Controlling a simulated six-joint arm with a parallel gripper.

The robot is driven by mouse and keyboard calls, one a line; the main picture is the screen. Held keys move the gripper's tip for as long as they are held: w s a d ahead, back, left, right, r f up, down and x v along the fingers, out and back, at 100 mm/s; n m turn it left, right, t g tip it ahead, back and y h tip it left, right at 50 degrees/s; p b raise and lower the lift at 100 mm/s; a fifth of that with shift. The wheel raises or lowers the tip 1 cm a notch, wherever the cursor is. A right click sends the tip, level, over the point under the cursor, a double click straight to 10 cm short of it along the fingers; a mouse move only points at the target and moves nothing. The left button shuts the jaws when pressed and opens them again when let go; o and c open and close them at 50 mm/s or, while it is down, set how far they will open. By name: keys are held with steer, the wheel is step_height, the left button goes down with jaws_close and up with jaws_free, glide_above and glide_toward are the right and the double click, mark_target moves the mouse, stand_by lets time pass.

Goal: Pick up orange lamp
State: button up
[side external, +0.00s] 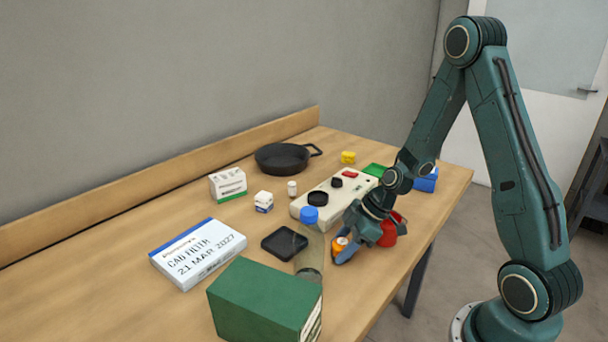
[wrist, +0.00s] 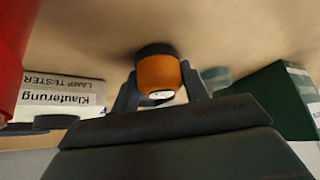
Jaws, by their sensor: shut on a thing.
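The orange lamp (side external: 339,244) is a small orange piece near the table's right front edge, partly covered by my gripper in the side view. In the wrist view the orange lamp (wrist: 157,76) has a dark cap at one end and a pale face at the other, and sits between the two fingers. My gripper (side external: 345,250) is shut on it, low at the table top. It also shows in the wrist view (wrist: 160,92), with a finger on each side of the lamp. Whether the lamp touches the table is hard to tell.
A red object (side external: 388,232) stands right beside my gripper. A clear bottle with a blue cap (side external: 309,252), a black tray (side external: 284,243) and a green box (side external: 262,302) are close on the left. A beige lamp tester (side external: 326,193) lies behind. Free table lies at the far left.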

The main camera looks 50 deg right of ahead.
mark_target(342, 241)
steer(key=shift+r, duration=0.2)
step_height(342, 241, up, 20)
steer(key=shift+f, duration=0.15)
stand_by(0.6)
stand_by(0.5)
